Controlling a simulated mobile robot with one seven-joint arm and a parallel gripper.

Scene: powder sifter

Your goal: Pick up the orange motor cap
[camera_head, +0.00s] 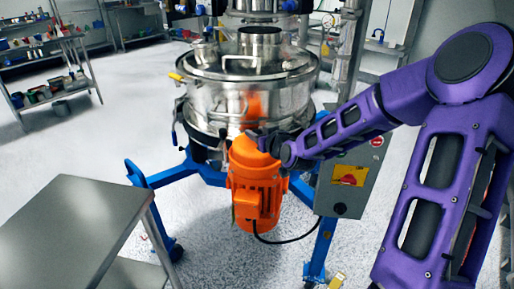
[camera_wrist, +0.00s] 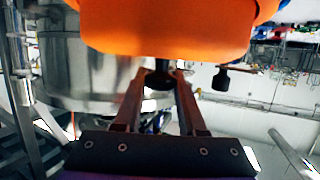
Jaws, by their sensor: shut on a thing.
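The orange motor cap (camera_head: 247,152) is at the top of the orange motor (camera_head: 257,193), below the steel sifter. In the wrist view the orange cap (camera_wrist: 165,28) fills the top middle, with a dark stub (camera_wrist: 160,74) below it. My gripper (camera_head: 268,142) reaches in from the right at the cap. In the wrist view my gripper (camera_wrist: 160,80) has its two fingers closing in on the dark stub, shut on the cap. The fingertips are partly hidden by the orange body. I cannot tell whether the cap is clear of the motor.
The steel sifter drum (camera_head: 245,105) stands close behind and above my gripper. A blue frame (camera_head: 160,180) surrounds the motor. A control box (camera_head: 350,180) is close on the right. A grey table (camera_head: 70,225) stands front left. Open floor lies at left.

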